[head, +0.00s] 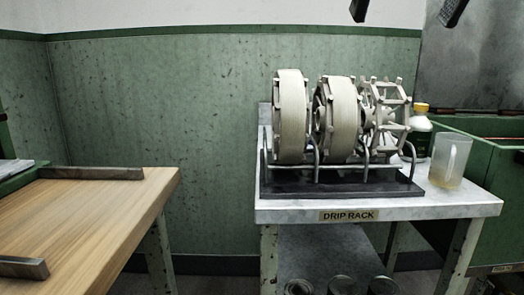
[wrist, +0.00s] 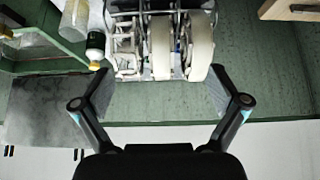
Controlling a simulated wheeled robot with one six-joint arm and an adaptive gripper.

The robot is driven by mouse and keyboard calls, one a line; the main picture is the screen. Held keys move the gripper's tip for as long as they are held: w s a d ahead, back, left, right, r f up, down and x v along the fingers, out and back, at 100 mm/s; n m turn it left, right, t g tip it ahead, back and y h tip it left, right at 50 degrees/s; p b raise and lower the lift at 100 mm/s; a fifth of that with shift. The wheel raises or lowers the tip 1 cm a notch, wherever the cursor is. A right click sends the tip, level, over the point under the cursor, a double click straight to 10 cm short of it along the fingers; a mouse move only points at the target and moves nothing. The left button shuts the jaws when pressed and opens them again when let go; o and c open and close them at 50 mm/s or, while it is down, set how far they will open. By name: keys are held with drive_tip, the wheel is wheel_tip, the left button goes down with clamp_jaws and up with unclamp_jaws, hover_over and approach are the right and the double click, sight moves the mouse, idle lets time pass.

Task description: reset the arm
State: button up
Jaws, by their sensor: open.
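My gripper (head: 405,11) shows only as two dark fingertips at the top edge of the head view, high above the drip rack table. In the wrist view my gripper (wrist: 159,91) is open, with its two fingers spread wide and nothing between the pads. The wrist picture appears upside down. The reels lie beyond the fingers there, and I see no contact. The rest of my arm is out of the head view.
A dark rack (head: 340,187) holds two wound reels (head: 291,115) and a bare-framed reel (head: 385,105) on the table marked DRIP RACK (head: 347,215). A wooden bench (head: 85,215) is left, with a floor gap between.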

drive_tip(key=w+f+p, duration=0.1)
drive_tip(key=w+f, duration=0.2)
drive_tip(key=f, duration=1.7)
drive_tip(key=s+f, duration=0.3)
drive_tip(key=f, duration=1)
drive_tip(key=s+f+g+p, duration=0.1)
drive_tip(key=s+f, duration=0.2)
drive_tip(key=f, duration=1)
drive_tip(key=shift+s+g, duration=0.3)
